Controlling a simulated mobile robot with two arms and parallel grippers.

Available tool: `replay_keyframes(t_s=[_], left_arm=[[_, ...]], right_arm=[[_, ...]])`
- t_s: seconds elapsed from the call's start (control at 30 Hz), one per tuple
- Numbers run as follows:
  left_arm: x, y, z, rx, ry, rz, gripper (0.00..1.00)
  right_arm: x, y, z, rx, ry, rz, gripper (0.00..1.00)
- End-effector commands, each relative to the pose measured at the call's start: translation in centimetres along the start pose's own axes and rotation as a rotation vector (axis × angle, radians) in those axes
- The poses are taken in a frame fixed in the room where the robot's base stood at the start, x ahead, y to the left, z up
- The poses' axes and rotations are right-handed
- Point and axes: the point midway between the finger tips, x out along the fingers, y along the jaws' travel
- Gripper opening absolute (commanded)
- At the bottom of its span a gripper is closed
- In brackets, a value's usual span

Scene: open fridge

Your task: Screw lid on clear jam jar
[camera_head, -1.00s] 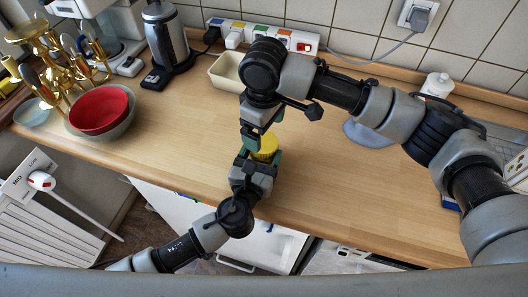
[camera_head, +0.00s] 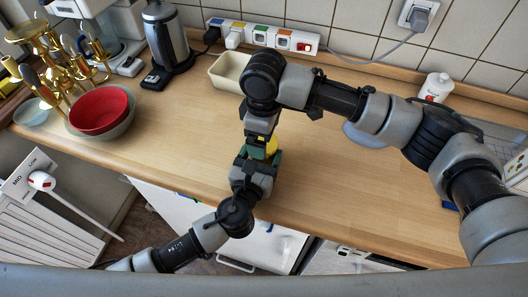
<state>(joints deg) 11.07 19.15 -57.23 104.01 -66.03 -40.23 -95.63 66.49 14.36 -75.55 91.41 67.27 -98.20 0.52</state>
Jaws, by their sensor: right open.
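A yellow lid (camera_head: 271,146) shows in the head view beside the tip of my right gripper, partly covered by it. My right gripper (camera_head: 259,139) points down from above at the lid and is open. My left gripper (camera_head: 259,160) reaches up from below, with dark green fingers at either side just under the lid. The clear jar cannot be made out; the grippers hide the spot below the lid. I cannot tell whether the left fingers are closed on it.
A cream tray (camera_head: 229,71) stands behind the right arm. A red bowl (camera_head: 99,108), a gold cutlery stand (camera_head: 62,65) and a kettle (camera_head: 166,38) are at the left. A white bottle (camera_head: 436,87) stands at the right. The wooden counter (camera_head: 190,125) is clear around the grippers.

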Motion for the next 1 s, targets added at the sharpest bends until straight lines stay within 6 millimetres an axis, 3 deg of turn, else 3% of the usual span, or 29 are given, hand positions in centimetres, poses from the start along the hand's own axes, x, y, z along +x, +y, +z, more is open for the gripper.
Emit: replay_keyframes(t_s=[0.2,0.57,0.9,1.0], left_arm=[[0.0,0.0,0.0,0.000,0.001,0.000,0.04],[0.0,0.0,0.0,0.000,0.001,0.000,0.04],[0.0,0.0,0.0,0.000,0.001,0.000,0.04],[0.0,0.0,0.0,0.000,0.001,0.000,0.04]], right_arm=[[2.4,0.0,0.0,0.001,-0.001,0.000,0.89],[2.8,0.0,0.0,0.000,0.000,0.000,0.89],[2.8,0.0,0.0,0.000,0.000,0.001,0.40],[2.8,0.0,0.0,0.034,0.001,0.000,0.40]])
